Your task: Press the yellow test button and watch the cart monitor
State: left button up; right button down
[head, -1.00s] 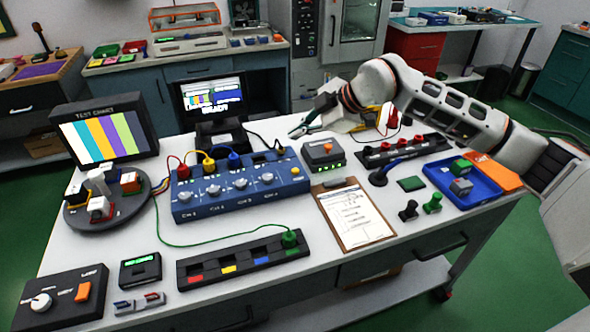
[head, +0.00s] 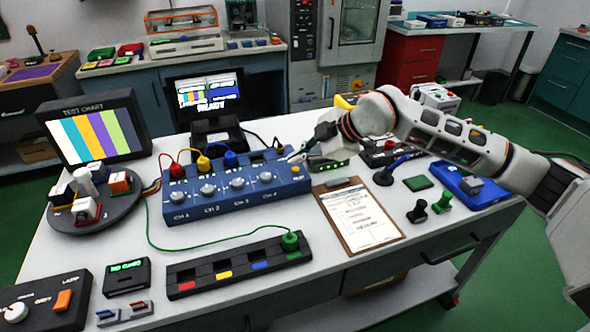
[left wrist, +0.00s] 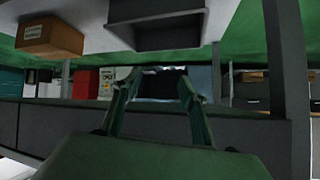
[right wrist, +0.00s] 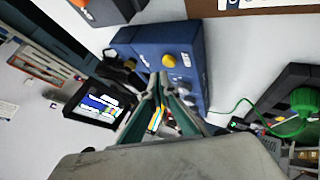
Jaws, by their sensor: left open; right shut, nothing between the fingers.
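The blue channel box (head: 240,194) sits mid-bench with several knobs and red, yellow and blue plugs along its back. The yellow test button (head: 296,169) is at its right end and also shows in the right wrist view (right wrist: 168,60). My right gripper (head: 298,153) is shut and empty, its tips just behind and close to the button; contact cannot be told. The cart monitor (head: 208,92) behind the box is lit and seems to read READY; it shows in the right wrist view (right wrist: 97,105). My left gripper (left wrist: 160,84) is open and empty, outside the head view.
A clipboard (head: 360,214) lies right of the box. A black slotted rack (head: 238,264) lies in front, its green cable running across the bench. A test chart screen (head: 95,137) and a round turntable (head: 92,215) stand left. Stamps and a blue tray (head: 468,185) are right.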

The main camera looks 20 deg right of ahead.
pick_arm(q)
jog(key=shift+s+f, duration=0.25)
jog(key=shift+s, duration=0.05)
dwell(0.7)
jog(key=shift+w+r, duration=0.1)
pick_arm(e)
jog(key=shift+f, duration=0.15)
pick_arm(q)
jog(key=shift+w+r, duration=0.15)
pick_arm(e)
jog(key=shift+f, duration=0.25)
pick_arm(q)
jog(key=shift+s, duration=0.2)
pick_arm(e)
jog(key=shift+f, duration=0.5)
dwell(0.5)
dwell(0.3)
jog(key=shift+r+p, duration=0.8)
jog(key=shift+r, duration=0.15)
pick_arm(q)
jog(key=shift+w+r, duration=0.35)
jog(key=shift+r, duration=0.25)
jog(key=shift+w+r, duration=0.3)
jog(key=shift+r, duration=0.25)
pick_arm(e)
jog(key=shift+f, duration=0.1)
